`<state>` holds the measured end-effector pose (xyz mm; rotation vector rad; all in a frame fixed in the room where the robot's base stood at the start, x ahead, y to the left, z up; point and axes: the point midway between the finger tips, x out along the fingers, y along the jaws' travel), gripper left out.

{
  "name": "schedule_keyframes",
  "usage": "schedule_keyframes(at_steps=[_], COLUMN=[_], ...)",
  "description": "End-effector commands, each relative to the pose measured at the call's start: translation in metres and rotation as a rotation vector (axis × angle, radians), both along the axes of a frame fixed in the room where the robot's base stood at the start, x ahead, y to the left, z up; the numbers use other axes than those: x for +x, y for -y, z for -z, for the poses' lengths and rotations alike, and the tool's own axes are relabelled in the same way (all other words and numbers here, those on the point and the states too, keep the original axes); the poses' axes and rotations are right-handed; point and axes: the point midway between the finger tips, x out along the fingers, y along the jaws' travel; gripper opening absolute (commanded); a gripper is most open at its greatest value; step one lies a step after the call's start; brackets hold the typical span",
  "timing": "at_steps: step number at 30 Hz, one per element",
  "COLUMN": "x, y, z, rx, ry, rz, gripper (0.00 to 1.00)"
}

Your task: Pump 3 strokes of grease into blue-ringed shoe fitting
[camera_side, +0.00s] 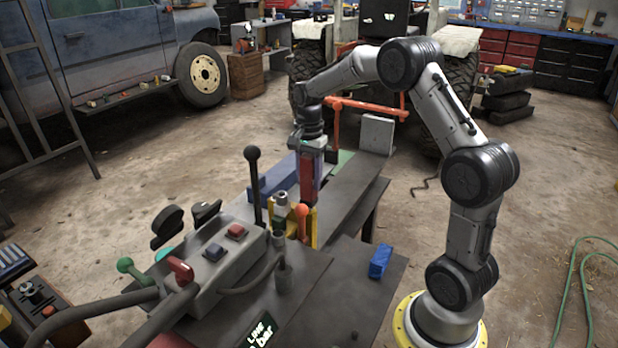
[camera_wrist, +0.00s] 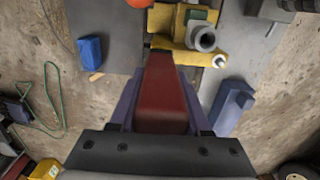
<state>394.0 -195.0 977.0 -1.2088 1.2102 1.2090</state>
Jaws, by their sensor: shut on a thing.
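My gripper (camera_side: 311,178) points down over the splitter bed, its fingers closed around a long red block-shaped body (camera_side: 306,180). In the wrist view the red body (camera_wrist: 162,95) lies between the two purple-blue fingers of my gripper (camera_wrist: 162,82). Its far end lies close to a yellow bracket (camera_wrist: 164,22); I cannot tell whether they touch. The yellow bracket (camera_side: 313,228) carries a grey hollow cylinder (camera_wrist: 203,37) and a small pale-tipped nub (camera_wrist: 219,61). I cannot make out a blue ring on any fitting, nor the red body's nozzle.
A blue block (camera_side: 381,261) lies on the dark table right of the bracket. A blue beam (camera_side: 273,181) runs beside the bed. A black-knobbed lever (camera_side: 253,175), an orange knob (camera_side: 302,211) and a grey control box (camera_side: 220,250) stand close by.

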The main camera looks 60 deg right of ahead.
Motion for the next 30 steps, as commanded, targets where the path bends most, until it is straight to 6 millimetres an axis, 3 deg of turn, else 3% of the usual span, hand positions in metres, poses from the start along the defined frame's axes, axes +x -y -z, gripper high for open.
schedule_keyframes(at_steps=[30], x=[0.0006], y=[0.0003], z=[0.007], rx=[-0.001], ry=[0.002], rz=[0.0], gripper=[0.0])
